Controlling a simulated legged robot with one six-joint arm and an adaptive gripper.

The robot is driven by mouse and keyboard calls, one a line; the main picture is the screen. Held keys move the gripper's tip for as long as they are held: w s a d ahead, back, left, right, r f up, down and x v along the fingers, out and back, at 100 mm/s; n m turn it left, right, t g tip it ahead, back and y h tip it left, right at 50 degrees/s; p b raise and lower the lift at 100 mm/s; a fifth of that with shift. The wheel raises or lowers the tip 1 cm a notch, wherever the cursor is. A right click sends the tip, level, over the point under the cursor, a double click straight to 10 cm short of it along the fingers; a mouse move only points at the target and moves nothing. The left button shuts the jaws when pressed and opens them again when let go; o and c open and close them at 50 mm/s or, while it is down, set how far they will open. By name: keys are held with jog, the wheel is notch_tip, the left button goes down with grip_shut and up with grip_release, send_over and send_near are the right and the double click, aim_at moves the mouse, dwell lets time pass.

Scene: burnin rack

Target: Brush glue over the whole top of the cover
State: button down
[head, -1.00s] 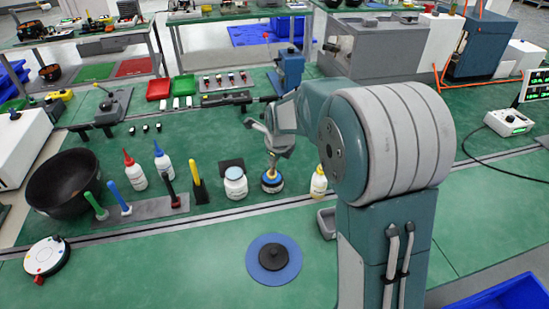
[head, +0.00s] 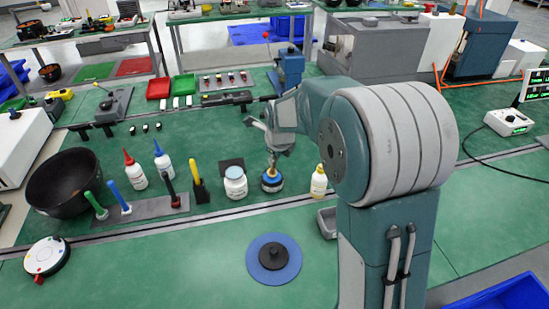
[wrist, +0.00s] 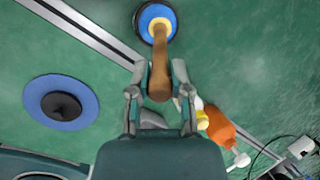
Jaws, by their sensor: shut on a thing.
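My gripper (wrist: 158,78) is shut on a brush with a brown handle (wrist: 160,60). The brush points down at a blue glue pot (wrist: 144,20) with a yellow ring at its mouth; its bristle end is hidden, seemingly inside the mouth. In the head view the pot (head: 272,184) stands below my gripper (head: 273,150), behind the dark strip. The cover looks to be the black round piece with a raised knob (head: 273,255). It lies on a blue round mat (head: 273,279) on the near green bench, apart from the brush. It also shows in the wrist view (wrist: 62,105).
Left of the pot stand a white jar (head: 236,185), several coloured-handled tools on a grey rack (head: 150,209), red-capped and blue-capped bottles, and a black bowl (head: 62,182). A yellowish bottle (head: 318,182) is right of the pot.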

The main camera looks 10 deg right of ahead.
jog(key=shift+r, duration=3.2)
